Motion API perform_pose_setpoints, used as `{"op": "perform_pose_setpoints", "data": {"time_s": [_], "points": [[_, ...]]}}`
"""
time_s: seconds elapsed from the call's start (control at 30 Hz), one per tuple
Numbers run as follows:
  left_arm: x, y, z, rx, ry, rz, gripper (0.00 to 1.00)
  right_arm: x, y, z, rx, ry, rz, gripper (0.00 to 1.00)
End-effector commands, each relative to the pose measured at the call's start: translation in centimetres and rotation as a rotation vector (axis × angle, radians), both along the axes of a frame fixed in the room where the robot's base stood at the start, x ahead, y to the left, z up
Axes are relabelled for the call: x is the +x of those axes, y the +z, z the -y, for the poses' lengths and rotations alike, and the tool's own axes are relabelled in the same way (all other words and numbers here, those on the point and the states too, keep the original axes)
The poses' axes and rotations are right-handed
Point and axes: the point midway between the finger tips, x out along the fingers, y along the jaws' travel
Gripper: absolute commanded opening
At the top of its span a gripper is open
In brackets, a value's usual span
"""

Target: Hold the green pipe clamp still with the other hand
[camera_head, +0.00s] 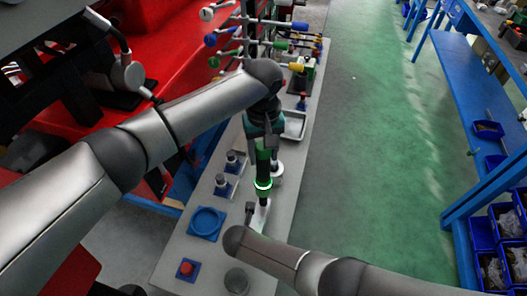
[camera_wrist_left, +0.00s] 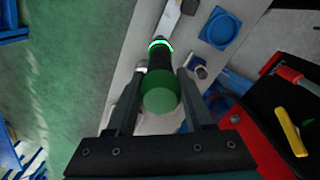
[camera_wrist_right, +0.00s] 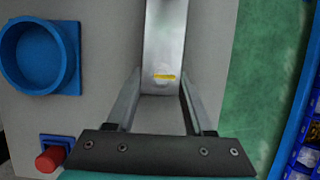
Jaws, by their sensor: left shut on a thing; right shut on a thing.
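The green pipe clamp appears to be the upright green and black piece with a glowing green ring (camera_head: 263,183), over the grey table. Its round green end faces the left wrist view (camera_wrist_left: 160,95). My left gripper (camera_wrist_left: 161,76) is shut on it, one finger on each side. A flat silver metal bar (camera_wrist_right: 164,35) with a small yellow mark lies below the ring. My right gripper (camera_wrist_right: 160,82) is shut on this bar, low over the table. In the head view my right gripper is mostly hidden by its own arm. I cannot tell whether bar and green piece are joined.
The grey table (camera_head: 172,262) holds a blue round dish (camera_head: 207,223), a red knob on a blue base (camera_head: 186,268), a grey cylinder (camera_head: 236,281) and a metal tray (camera_head: 294,124). A rack of coloured handles (camera_head: 270,40) stands behind. Green floor lies right.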

Motion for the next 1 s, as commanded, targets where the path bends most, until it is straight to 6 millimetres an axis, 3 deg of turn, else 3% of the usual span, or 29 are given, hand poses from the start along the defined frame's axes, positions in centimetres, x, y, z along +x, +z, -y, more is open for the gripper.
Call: {"op": "perform_pose_setpoints", "data": {"time_s": [1.0], "points": [[0.1,-1.5,0.1,-0.003,-0.001,0.003,0.00,-0.1,0.0,0.0,-0.001,0.000,-0.001,0.00]]}}
